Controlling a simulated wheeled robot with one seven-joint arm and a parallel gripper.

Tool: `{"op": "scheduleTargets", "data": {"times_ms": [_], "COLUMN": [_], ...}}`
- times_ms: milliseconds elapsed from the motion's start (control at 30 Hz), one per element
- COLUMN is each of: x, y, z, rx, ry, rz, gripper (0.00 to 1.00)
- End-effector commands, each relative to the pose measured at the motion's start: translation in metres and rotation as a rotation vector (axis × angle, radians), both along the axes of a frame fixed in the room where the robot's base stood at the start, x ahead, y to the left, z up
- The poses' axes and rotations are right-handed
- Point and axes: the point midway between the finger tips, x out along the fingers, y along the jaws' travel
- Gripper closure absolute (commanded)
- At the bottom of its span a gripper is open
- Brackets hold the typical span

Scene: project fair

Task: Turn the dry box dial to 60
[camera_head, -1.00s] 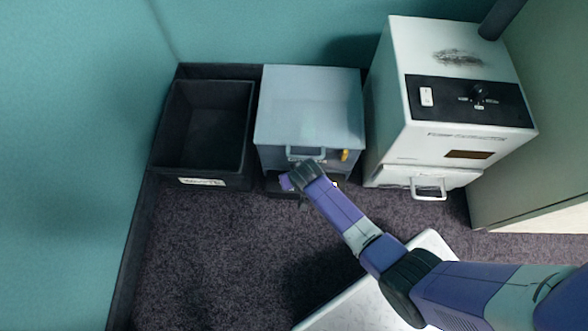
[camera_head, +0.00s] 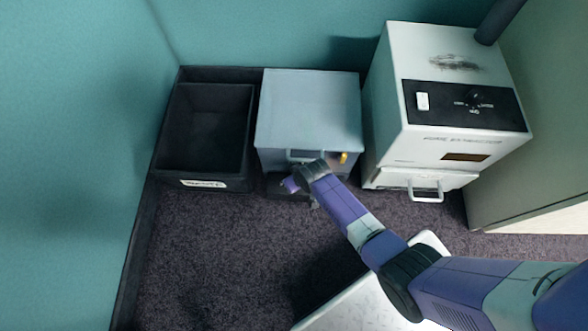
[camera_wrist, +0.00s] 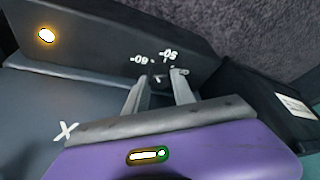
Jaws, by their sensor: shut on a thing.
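The dry box (camera_head: 310,105) is a grey-blue cabinet at the back, between a black bin and a white machine. My gripper (camera_wrist: 158,82) is at its lower front, with the purple palm close to the panel. In the wrist view its two grey fingers are shut on the small dial (camera_wrist: 158,78), which is mostly hidden between them. White markings that look like 60 (camera_wrist: 139,60) and 50 (camera_wrist: 170,54) show upside down just beyond the fingertips. I cannot tell where the dial points. My wrist hides the dial in the head view.
An open black bin (camera_head: 184,180) stands left of the dry box. A white machine (camera_head: 391,110) with a black control panel and drawer handle stands right. A lit lamp (camera_wrist: 46,35) glows on the dark panel. Carpet (camera_head: 220,260) in front is clear.

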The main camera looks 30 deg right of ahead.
Motion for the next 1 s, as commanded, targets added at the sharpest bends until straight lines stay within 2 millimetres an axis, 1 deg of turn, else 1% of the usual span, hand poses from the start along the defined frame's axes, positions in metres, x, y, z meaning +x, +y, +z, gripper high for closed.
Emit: {"op": "scheduleTargets", "data": {"times_ms": [400, 433, 500, 533, 1000], "x": [0.0000, 0.0000, 0.0000, 0.0000, 0.0002], "y": [0.0003, 0.0003, 0.0003, 0.0002, -0.0007], "z": [0.0000, 0.0000, 0.0000, 0.0000, -0.0002], "rx": [-0.001, 0.000, 0.000, 0.000, -0.001], "ry": [-0.001, -0.001, -0.001, -0.001, -0.001], "rz": [0.028, 0.027, 0.027, 0.027, 0.023], "gripper": [1.00, 0.64, 0.50, 0.48, 0.48]}}
